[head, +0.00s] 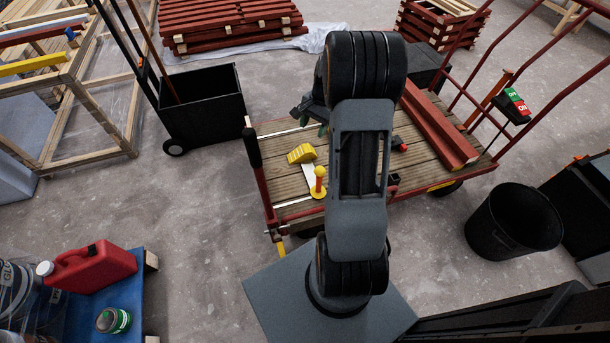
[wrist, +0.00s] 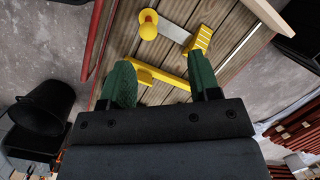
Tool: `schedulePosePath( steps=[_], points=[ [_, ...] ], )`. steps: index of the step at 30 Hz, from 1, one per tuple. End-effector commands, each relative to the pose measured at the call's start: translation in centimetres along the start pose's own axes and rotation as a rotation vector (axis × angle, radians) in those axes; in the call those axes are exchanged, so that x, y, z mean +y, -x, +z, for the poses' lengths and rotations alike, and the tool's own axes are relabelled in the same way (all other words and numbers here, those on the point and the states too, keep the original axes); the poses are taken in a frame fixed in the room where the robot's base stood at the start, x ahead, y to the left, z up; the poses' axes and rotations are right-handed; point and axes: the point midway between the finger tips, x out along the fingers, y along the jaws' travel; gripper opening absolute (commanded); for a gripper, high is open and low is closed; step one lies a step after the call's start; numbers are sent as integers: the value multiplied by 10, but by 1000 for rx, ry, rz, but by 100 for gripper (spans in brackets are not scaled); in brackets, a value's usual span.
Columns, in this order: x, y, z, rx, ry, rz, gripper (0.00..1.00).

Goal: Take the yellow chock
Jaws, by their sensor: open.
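The yellow chock (head: 301,153), a ridged wedge, lies on the wooden deck of the cart, left of my arm in the head view. In the wrist view the chock (wrist: 201,40) is beyond the right green finger, apart from it. My gripper (wrist: 163,76) is open, with a green finger on each side and nothing held. In the head view my gripper (head: 322,128) is mostly hidden behind my arm, above the deck. A flat yellow bar (wrist: 160,74) with a rounded part shows between the fingers in the wrist view, seemingly below them.
Red beams (head: 438,128) lie along the deck's right side. A black bin (head: 512,222) stands right of the cart (head: 292,193). A black box (head: 205,105) stands behind left.

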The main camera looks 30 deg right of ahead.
Motion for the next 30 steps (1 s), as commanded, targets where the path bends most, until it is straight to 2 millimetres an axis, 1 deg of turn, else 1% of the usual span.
schedulePosePath(
  steps=[1,3,6,10,14,21,25,30],
  points=[
    [12,-44,-27,-31,-80,-1,56],
    [23,-76,-52,-64,-176,-7,56],
    [37,-112,-79,-101,-285,-14,56],
    [51,-142,-100,-134,-375,-20,56],
    [57,-166,-107,-150,-417,-22,56],
    [56,-210,-103,-154,-425,-22,56],
    [55,-228,-100,-152,-424,-22,56],
    [54,-240,-98,-152,-424,-23,56]
  ],
)
